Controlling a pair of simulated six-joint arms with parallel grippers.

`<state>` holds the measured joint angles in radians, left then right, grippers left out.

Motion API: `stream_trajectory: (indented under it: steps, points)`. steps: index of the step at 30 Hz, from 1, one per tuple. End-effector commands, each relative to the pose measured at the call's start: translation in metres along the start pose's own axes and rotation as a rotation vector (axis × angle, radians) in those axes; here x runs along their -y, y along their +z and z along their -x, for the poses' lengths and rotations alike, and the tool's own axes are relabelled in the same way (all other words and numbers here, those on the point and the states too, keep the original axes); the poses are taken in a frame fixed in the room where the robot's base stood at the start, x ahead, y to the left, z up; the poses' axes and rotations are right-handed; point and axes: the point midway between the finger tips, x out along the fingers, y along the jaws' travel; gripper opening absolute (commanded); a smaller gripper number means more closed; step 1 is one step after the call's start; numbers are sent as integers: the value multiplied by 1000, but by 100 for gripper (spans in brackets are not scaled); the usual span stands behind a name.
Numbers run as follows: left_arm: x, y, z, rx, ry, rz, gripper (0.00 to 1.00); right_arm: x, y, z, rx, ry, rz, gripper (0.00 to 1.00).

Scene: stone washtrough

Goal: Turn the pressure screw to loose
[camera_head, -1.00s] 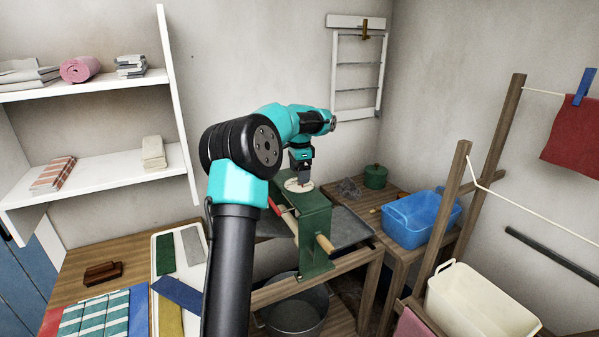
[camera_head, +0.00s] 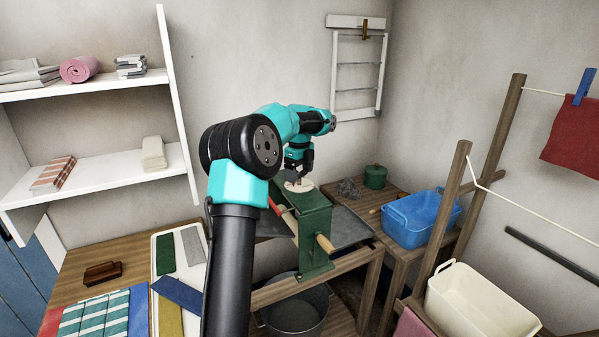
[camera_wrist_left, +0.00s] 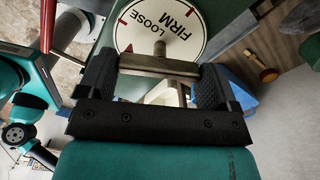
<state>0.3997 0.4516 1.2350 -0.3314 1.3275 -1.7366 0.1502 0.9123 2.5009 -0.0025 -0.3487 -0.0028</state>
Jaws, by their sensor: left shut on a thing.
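The pressure screw's metal cross-bar (camera_wrist_left: 160,66) sits on a short post above a round white dial (camera_wrist_left: 168,28), which also shows in the head view (camera_head: 298,187). The dial reads LOOSE and FIRM and has red marks near its edge. It lies on top of the green mangle frame (camera_head: 314,225). My left gripper (camera_head: 299,171) points down over the dial, shut on the cross-bar; its two black fingers stand at either end of the bar in the wrist view (camera_wrist_left: 155,76). Which mark the screw points to I cannot tell. My right gripper is not in view.
A wooden crank grip (camera_head: 325,244) sticks out from the mangle front and a red lever (camera_head: 276,207) from its left. A blue tub (camera_head: 421,218) and green pot (camera_head: 375,176) stand to the right. A metal bucket (camera_head: 297,310) is below.

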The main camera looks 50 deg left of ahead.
Motion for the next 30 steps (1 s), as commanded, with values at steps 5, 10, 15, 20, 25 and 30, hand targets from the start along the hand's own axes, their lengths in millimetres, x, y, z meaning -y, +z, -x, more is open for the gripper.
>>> stream_trajectory:
  steps: [5, 10, 15, 20, 25, 30]
  points:
    - [0, 0, 1, 0, -1, -162, 61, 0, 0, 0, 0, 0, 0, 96]
    - [0, 0, 1, 1, -1, -298, 61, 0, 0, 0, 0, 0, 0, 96]
    - [0, 0, 1, 1, -1, -397, 61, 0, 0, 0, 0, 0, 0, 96]
    - [0, 0, 1, 1, -1, -451, 61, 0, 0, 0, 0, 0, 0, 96]
    - [0, 0, 1, 1, -2, -474, 61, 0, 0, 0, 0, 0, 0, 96]
    - [0, 0, 1, 1, -1, -476, 61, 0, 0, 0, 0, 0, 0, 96]
